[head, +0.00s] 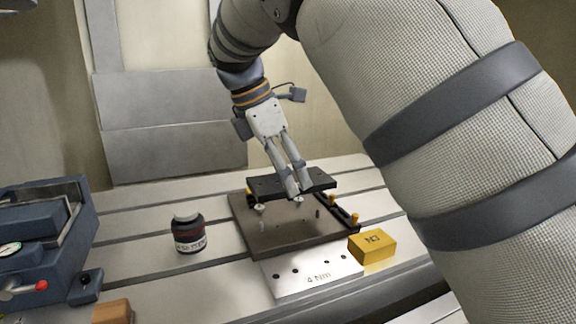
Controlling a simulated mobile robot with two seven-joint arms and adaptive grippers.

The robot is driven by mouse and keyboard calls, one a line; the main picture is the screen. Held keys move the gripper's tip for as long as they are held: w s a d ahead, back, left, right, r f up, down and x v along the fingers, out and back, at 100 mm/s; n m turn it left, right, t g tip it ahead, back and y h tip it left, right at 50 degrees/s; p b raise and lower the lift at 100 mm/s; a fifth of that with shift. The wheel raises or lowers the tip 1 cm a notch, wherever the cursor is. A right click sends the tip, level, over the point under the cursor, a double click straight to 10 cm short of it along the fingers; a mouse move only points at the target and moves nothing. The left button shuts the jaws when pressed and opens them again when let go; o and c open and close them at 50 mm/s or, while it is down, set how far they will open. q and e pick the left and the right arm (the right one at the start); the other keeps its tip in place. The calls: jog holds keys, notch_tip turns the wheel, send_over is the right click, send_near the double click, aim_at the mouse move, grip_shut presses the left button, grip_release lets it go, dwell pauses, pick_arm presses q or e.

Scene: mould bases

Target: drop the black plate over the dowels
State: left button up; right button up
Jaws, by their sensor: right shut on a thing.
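The black plate (275,186) is held by my right gripper (298,191), which is shut on its near edge. The plate hangs roughly level over the back part of a brown-grey mould base (270,232). Small light pins, which look like dowels (299,200), stand on the base just below and in front of the plate. Whether the plate touches any pin, I cannot tell. The plate hides the back part of the base. My left gripper is not in view.
A yellow block marked N3 (372,246) and a silver plate with holes (312,279) lie in front of the base. A dark bottle (188,231) stands left of it. A blue device (45,240) is at far left, near an orange-brown block (113,311). Slotted table (150,262) is clear between.

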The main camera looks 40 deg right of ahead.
jog(key=shift+a+f, duration=0.15)
send_over(293, 223)
jog(key=a, duration=0.1)
jog(key=f, duration=0.4)
jog(key=shift+w+a+f, duration=0.1)
jog(key=shift+w+a, duration=0.05)
jog(key=shift+w, duration=0.05)
jog(key=shift+f, duration=0.45)
jog(key=shift+f, duration=0.2)
jog(key=shift+f, duration=0.5)
jog(key=shift+f, duration=0.5)
jog(key=shift+a+f, duration=0.1)
